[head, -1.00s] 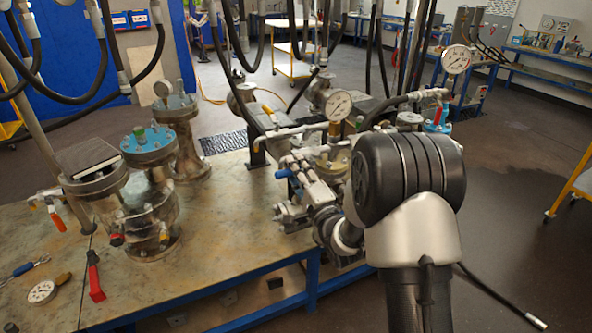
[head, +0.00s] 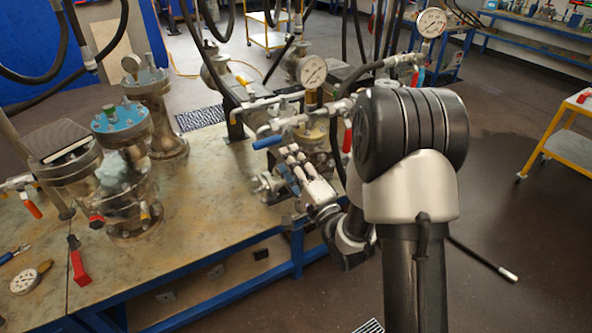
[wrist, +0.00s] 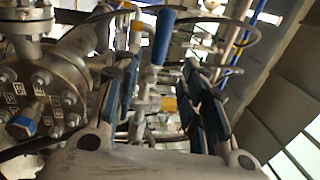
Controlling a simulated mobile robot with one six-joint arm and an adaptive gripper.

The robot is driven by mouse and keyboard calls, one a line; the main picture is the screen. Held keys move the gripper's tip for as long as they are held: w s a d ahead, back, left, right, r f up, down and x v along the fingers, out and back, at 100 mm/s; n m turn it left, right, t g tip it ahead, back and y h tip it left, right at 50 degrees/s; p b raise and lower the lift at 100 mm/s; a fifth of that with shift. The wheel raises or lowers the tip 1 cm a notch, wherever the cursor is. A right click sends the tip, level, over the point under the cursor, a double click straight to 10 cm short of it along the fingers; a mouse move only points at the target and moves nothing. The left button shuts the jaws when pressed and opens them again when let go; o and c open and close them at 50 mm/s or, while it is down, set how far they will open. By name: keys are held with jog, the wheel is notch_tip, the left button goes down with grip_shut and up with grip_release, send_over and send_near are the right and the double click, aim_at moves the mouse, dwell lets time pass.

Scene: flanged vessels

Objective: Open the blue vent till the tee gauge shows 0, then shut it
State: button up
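The blue vent handle (head: 267,142) sticks out to the left from the pipework at the bench's right end. It also shows in the wrist view (wrist: 163,35), upright, at the top, ahead of the gap between my fingers. My gripper (head: 289,158) is just below and right of the handle, apart from it as far as I can tell. In the wrist view my gripper (wrist: 165,95) has its two dark-padded fingers spread with nothing held between them. A round white gauge (head: 313,72) stands above the pipework on a yellow fitting. Its reading is too small to tell.
A second gauge (head: 432,22) stands farther right on the piping. A red lever (head: 348,136) hangs close to my arm. Flanged vessels (head: 122,125) stand on the left of the bench (head: 205,200). Black hoses hang above. The bench middle is clear.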

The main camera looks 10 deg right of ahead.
jog(key=shift+v, duration=1.45)
jog(key=s+d+r+n+g+h, duration=0.3)
jog(key=s+r+n+g+h, duration=0.1)
jog(key=s+n+g+h, duration=0.3)
jog(key=s+a+n+g, duration=0.2)
jog(key=s+n+g, duration=0.2)
jog(key=s, duration=0.8)
jog(key=s+a+n+g+y, duration=0.1)
jog(key=s+n+g, duration=0.2)
jog(key=s, duration=1)
jog(key=shift+a+n+g, duration=0.4)
jog(key=shift+n, duration=0.1)
